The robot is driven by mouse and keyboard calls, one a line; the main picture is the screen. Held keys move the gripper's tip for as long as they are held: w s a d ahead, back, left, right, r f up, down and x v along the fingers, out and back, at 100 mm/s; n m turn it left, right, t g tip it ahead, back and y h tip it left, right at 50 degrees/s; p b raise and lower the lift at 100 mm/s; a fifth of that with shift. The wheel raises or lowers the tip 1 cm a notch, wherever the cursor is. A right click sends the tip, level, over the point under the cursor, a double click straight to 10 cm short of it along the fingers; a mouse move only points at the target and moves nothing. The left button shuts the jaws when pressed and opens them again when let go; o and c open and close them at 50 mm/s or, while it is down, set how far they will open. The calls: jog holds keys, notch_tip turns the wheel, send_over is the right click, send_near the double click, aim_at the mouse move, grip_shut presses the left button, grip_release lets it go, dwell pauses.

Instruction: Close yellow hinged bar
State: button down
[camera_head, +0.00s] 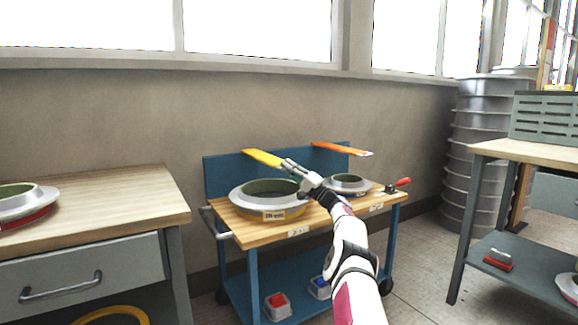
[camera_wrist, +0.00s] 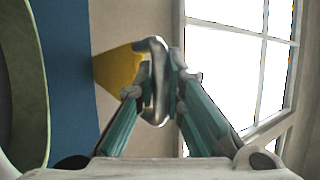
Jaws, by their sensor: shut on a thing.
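The yellow hinged bar (camera_head: 262,158) sticks out from the top of the blue back panel of the cart, raised above the large round mould (camera_head: 270,199). My gripper (camera_head: 288,165) is at the right end of the bar. In the wrist view the yellow bar (camera_wrist: 122,68) reaches from the left to my gripper (camera_wrist: 158,82). The two fingers are shut on a grey metal part (camera_wrist: 153,95) at the bar's end. The fingers hide part of this end.
An orange bar (camera_head: 340,148) is raised to the right, above a smaller round mould (camera_head: 347,183). A red-handled clamp (camera_head: 398,185) sits at the cart's right edge. A wooden workbench (camera_head: 110,199) stands at left, another bench (camera_head: 540,152) at right.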

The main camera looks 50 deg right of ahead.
jog(key=shift+a+f, duration=0.15)
jog(key=shift+f, duration=0.55)
jog(key=c, duration=1.6)
grip_release()
jog(key=shift+c, duration=0.2)
jog(key=shift+r, duration=0.2)
jog(key=shift+s, duration=0.1)
jog(key=shift+s+d, duration=0.1)
jog(key=shift+d, duration=0.1)
jog(key=v, duration=1.1)
jog(key=shift+s+f, duration=0.3)
